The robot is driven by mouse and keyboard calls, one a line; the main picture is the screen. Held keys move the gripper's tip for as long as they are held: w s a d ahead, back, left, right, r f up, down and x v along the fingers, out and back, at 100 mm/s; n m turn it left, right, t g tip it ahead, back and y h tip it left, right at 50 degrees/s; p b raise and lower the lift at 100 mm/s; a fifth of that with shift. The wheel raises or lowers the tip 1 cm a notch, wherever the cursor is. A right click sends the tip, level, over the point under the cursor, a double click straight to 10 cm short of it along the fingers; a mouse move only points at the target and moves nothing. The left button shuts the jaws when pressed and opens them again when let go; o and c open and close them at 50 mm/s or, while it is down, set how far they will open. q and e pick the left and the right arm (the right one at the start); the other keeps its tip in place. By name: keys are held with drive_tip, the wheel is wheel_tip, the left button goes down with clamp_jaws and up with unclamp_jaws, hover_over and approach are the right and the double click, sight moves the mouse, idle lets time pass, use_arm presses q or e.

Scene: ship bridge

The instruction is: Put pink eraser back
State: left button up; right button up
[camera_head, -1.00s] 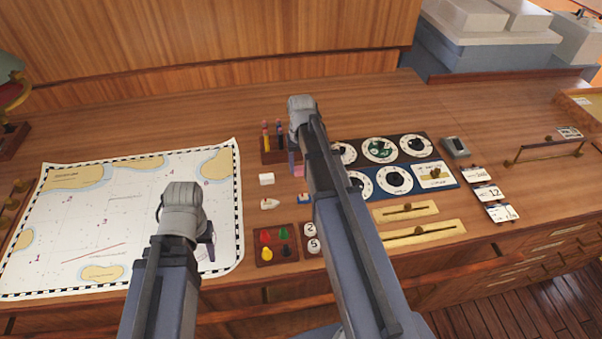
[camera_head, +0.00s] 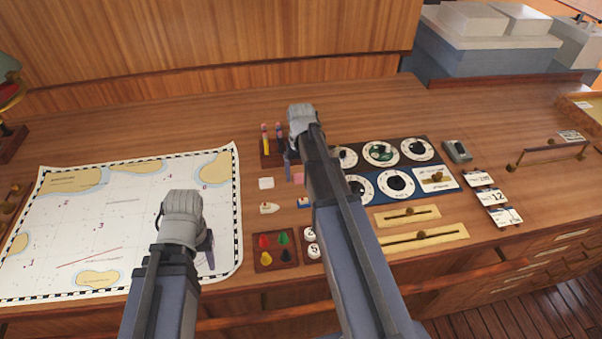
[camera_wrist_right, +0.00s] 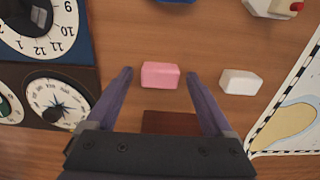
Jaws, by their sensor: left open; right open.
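The pink eraser (camera_wrist_right: 160,75) lies on the wooden desk in the right wrist view, between the two fingertips of my right gripper (camera_wrist_right: 160,73). The gripper is open, with a gap on each side of the eraser. In the head view the pink eraser (camera_head: 298,178) is partly hidden by my right gripper (camera_head: 291,165). A white block (camera_head: 266,183) lies to its left; it also shows in the right wrist view (camera_wrist_right: 240,82). My left gripper (camera_head: 206,250) is open and empty over the chart; its fingers are mostly hidden behind its wrist.
A wooden rack with pencils (camera_head: 270,150) stands behind the eraser. A dial panel (camera_head: 395,183) is to the right and a sea chart (camera_head: 130,215) to the left. A small ship model (camera_head: 270,208) and a tray of coloured pieces (camera_head: 276,252) lie nearer the front edge.

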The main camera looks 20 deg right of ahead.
sight(301, 175)
use_arm(q)
drive_tip(key=shift+r, duration=0.15)
use_arm(e)
drive_tip(key=shift+r, duration=0.15)
wheel_tip(301, 175, up, 12)
drive_tip(key=p, duration=1.2)
use_arm(q)
wheel_tip(301, 175, up, 12)
use_arm(e)
drive_tip(key=s+a+n, duration=0.3)
drive_tip(key=s+a, duration=0.5)
drive_tip(key=a, duration=0.3)
drive_tip(key=s+a+n+h, duration=0.1)
drive_tip(key=s+a+n, duration=0.2)
drive_tip(key=s+a, duration=0.6)
drive_tip(key=a, duration=0.3)
drive_tip(key=shift+s+n, duration=0.2)
drive_tip(key=shift+n, duration=0.1)
